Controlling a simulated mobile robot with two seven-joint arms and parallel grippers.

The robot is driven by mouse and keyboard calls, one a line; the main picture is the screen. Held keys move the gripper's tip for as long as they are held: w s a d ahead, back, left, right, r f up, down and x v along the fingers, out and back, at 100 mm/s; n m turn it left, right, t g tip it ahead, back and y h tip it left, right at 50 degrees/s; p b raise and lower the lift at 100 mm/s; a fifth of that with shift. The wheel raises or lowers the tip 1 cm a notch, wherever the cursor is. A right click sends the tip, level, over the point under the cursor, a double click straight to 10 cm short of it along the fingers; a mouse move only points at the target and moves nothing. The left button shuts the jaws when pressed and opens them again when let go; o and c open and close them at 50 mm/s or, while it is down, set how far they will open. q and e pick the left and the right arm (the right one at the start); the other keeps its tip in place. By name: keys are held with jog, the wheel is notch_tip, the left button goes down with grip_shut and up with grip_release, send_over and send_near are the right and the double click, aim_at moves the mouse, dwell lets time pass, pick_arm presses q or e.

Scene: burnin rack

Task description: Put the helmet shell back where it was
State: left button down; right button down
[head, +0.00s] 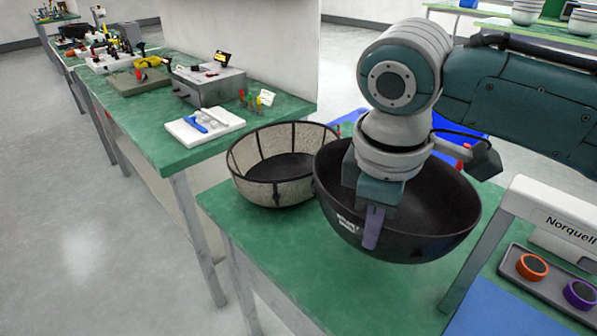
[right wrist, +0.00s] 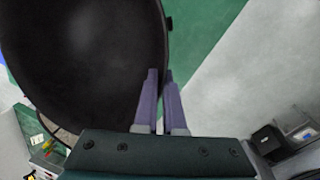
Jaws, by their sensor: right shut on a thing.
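The helmet shell (head: 435,235) is a black, bowl-like shell with its open side up and small white print on its outside. My right gripper (head: 372,228) is shut on its near rim, one purple finger outside the wall. In the right wrist view the shell (right wrist: 85,60) fills the upper left, with its rim at the purple fingers (right wrist: 160,90). The shell appears just above or on the green table; I cannot tell if it touches. My left gripper is not in view.
A round, beige-walled basket with black ribs (head: 300,137) stands just left of the shell. A grey frame marked "Norquell" (head: 485,240) and a tray with orange and purple rings (head: 545,290) are at the right. The front of the green table (head: 300,265) is clear.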

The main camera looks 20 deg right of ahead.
jog(key=shift+f+b, duration=0.55)
jog(key=shift+f, duration=2.1)
jog(key=c, duration=1)
grip_release()
